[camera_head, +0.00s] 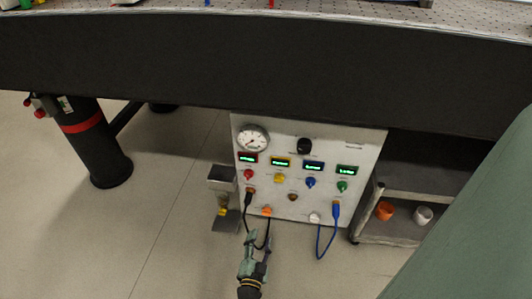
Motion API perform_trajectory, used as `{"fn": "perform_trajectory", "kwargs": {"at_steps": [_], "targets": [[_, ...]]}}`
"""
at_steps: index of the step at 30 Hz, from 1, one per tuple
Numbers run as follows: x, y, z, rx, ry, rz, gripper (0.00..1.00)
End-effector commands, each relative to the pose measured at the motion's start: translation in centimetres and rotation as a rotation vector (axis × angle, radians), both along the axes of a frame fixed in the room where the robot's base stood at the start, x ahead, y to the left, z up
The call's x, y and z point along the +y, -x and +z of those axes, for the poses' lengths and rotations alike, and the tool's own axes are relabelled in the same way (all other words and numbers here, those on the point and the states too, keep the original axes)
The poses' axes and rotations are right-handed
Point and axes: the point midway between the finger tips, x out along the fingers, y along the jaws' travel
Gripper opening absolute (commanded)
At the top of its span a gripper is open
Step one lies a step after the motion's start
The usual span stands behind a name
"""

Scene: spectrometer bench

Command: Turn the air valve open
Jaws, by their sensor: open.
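An upright white panel (312,206) under the bench carries a round dial gauge (253,139), a black knob (304,146) and a row of lit displays. Below the displays are a red knob (248,174), a yellow knob (279,178), a blue knob (311,182) and a green knob (342,186). Red-handled fittings (38,110) sit beside the bench leg at left. I cannot tell which part is the air valve; labels are too small to read. My gripper (258,242) is open and appears empty, low in front of the panel's lower left, below its knobs.
A black cable (247,214) hangs close to my gripper and a blue cable (320,240) loops at right. A shelf (390,235) holds an orange cup (384,211) and a white cup (423,216). The left floor is clear.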

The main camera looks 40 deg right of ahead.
Motion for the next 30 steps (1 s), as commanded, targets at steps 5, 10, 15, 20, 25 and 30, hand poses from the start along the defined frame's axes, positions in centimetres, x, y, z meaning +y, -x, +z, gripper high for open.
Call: {"fn": "perform_trajectory", "kwargs": {"at_steps": [5,10,15,20,25,30], "targets": [[-1.4,-0.9,-0.8,0.0,0.003,-0.005,0.48],[-4.0,-3.1,-0.1,0.002,0.002,-0.003,0.48],[-6.2,-5.0,0.0,0.001,0.002,-0.003,0.48],[-7.4,-6.0,0.0,0.001,0.002,-0.003,0.48],[-7.7,-6.4,0.0,0.001,0.001,-0.001,0.48],[-7.7,-6.4,0.1,0.002,0.001,-0.002,0.48]]}}
